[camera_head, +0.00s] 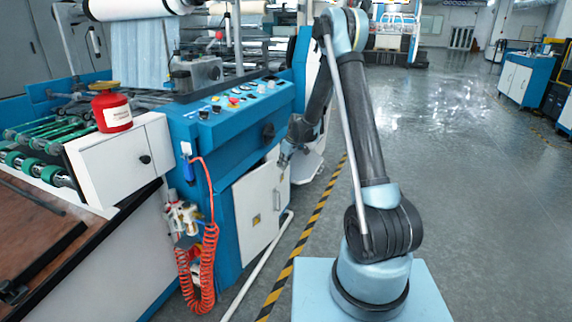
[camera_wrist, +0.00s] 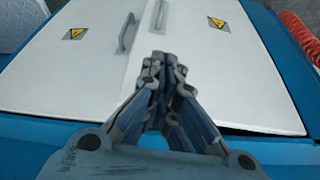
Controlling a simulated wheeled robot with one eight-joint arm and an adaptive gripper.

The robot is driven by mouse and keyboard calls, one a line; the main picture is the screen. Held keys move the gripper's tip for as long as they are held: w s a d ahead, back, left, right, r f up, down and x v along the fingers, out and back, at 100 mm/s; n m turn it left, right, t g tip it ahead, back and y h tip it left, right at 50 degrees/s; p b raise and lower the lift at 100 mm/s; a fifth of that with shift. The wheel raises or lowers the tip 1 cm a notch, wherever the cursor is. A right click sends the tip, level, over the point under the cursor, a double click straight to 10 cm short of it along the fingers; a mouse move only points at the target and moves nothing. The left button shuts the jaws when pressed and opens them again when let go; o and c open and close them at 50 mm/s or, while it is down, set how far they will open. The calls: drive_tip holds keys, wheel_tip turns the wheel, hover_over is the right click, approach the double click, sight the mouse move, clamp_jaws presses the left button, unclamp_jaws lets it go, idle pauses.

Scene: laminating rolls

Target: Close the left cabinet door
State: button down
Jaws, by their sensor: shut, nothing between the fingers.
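The left cabinet door (camera_head: 256,213) is a white panel with a yellow warning sticker, low on the front of the blue machine. In the wrist view, which looks turned over, it is the right-hand door (camera_wrist: 225,70), beside the red hose. A dark gap shows along its lower edge there, so it looks slightly ajar. The other white door (camera_wrist: 85,65) is on the left of that view. In the head view my gripper (camera_head: 284,160) is at the cabinet's upper right.
A coiled red hose (camera_head: 197,265) hangs left of the cabinet. A white pipe (camera_head: 256,268) lies low in front of it. A red container (camera_head: 112,110) stands on the machine. Open floor (camera_head: 460,190) lies to the right, past the striped line (camera_head: 300,250).

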drive_tip(key=shift+w+a, duration=0.6)
drive_tip(key=shift+a, duration=0.35)
